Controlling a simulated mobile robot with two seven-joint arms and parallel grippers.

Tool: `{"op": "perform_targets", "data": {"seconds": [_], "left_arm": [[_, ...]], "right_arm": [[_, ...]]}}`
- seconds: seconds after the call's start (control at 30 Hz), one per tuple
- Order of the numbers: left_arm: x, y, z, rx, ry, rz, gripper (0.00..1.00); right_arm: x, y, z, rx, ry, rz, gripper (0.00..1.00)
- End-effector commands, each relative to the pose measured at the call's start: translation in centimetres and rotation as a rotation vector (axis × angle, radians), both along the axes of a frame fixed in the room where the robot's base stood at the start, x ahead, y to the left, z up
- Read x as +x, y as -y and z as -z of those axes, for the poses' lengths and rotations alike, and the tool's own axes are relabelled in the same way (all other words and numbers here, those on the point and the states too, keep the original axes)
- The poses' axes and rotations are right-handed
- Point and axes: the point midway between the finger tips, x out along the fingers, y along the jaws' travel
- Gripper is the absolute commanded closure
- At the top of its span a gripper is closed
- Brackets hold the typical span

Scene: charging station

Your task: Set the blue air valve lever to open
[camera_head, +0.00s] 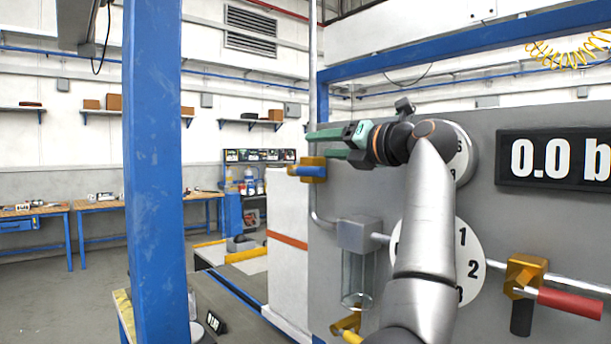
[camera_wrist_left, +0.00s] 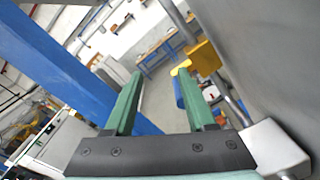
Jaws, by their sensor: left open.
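The blue air valve lever (camera_head: 307,171) sits on a yellow valve body (camera_head: 315,162) at the left edge of the grey panel and lies about level in the head view. My left gripper (camera_head: 316,144) has green fingers. It is open, just above the valve, pointing left. In the left wrist view, the lever (camera_wrist_left: 179,91) shows beside the inner side of the right finger, below the yellow valve body (camera_wrist_left: 205,57). The left finger of the open gripper (camera_wrist_left: 161,74) stands well apart from it. I cannot tell whether a finger touches the lever. My right gripper is not in view.
A blue post (camera_head: 152,180) stands left of the valve. The grey panel (camera_head: 490,225) carries a pressure display (camera_head: 556,159), white dials, a clear filter bowl (camera_head: 358,277) and a red-handled valve (camera_head: 569,302). The space between post and panel is free near the gripper.

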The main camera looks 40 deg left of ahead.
Motion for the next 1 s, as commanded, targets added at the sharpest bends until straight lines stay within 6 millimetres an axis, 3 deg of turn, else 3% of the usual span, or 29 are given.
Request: {"op": "perform_targets", "data": {"seconds": [0.03, 0.23, 0.27, 0.4, 0.6, 1.0], "left_arm": [[0.1, 0.1, 1.6, 0.001, -0.003, 0.001, 0.44], [0.1, 0.0, 5.9, 0.001, -0.002, 0.001, 0.44], [0.0, -1.1, 5.1, 0.001, 0.0, -0.004, 0.44], [0.3, -4.0, 4.9, 0.002, -0.002, -0.004, 0.44], [0.7, -6.6, 5.0, 0.002, -0.002, -0.001, 0.44], [0.8, -7.5, 5.1, 0.002, -0.001, 0.0, 0.44]], "right_arm": [[0.0, 0.0, 0.7, 0.0, -0.001, 0.0, 0.0], [0.0, 0.0, 1.5, 0.0, -0.001, -0.001, 0.0], [0.0, 0.0, 0.9, 0.0, -0.001, -0.001, 0.0], [0.1, 0.0, 0.4, -0.001, 0.001, -0.001, 0.0], [0.2, 0.0, -0.2, 0.0, 0.003, -0.002, 0.0], [0.3, 0.0, -0.3, 0.0, 0.005, -0.001, 0.0]]}}
